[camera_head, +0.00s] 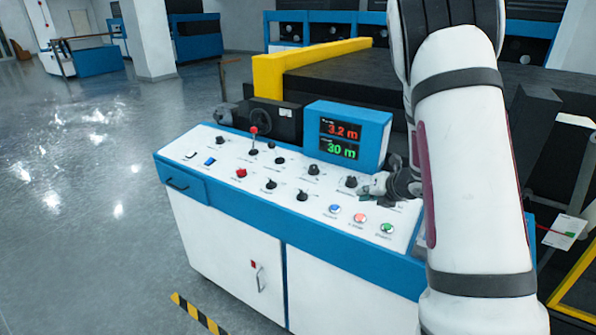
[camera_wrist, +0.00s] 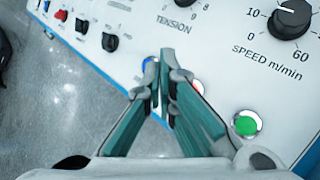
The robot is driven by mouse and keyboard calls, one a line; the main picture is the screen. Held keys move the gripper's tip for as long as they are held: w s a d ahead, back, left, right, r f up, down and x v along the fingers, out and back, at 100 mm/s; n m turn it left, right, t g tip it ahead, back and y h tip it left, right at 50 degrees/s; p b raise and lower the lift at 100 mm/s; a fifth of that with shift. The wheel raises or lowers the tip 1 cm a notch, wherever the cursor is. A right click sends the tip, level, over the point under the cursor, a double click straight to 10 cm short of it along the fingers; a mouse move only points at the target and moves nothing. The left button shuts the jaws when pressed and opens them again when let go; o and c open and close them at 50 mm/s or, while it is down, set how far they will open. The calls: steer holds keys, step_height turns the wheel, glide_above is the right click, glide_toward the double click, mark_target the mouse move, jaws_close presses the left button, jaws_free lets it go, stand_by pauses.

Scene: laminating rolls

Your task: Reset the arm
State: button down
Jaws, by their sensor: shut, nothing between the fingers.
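My gripper (camera_head: 372,190) is over the right part of the white control panel (camera_head: 225,150) in the head view, near a black knob (camera_head: 351,182). My white arm comes in from the right and hides part of the panel's right side. In the wrist view my gripper (camera_wrist: 164,92) is shut and empty, its fingertips together above the panel. A green button (camera_wrist: 246,124) is to the right of the fingers. A blue button (camera_wrist: 149,64) and a red button (camera_wrist: 197,86) are partly hidden behind the fingertips. The speed knob (camera_wrist: 291,18) is at the upper right.
A blue display box (camera_head: 348,135) showing 3.2 m and 30 m stands at the panel's back edge. A red-tipped lever (camera_head: 253,140) and several knobs stick up from the panel. Dark machinery with a yellow beam (camera_head: 310,62) is behind. The grey floor (camera_head: 80,200) at left is clear.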

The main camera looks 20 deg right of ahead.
steer(key=s+a+r+m+h, duration=0.2)
steer(key=s+a+r+m, duration=0.15)
steer(key=r+m, duration=0.5)
steer(key=s+a+r+m+h, duration=0.2)
steer(key=s+r+m, duration=0.2)
steer(key=r+m, duration=0.5)
steer(key=s+a+r+m+g+y, duration=0.1)
steer(key=s+a+m, duration=0.5)
steer(key=s, duration=0.6)
steer(key=s+a+r+m+g+y, duration=0.2)
steer(key=s+a+m, duration=0.5)
steer(key=s+a, duration=0.4)
steer(key=shift+s+g, duration=0.6)
steer(key=shift+g, duration=0.3)
steer(key=shift+d, duration=0.1)
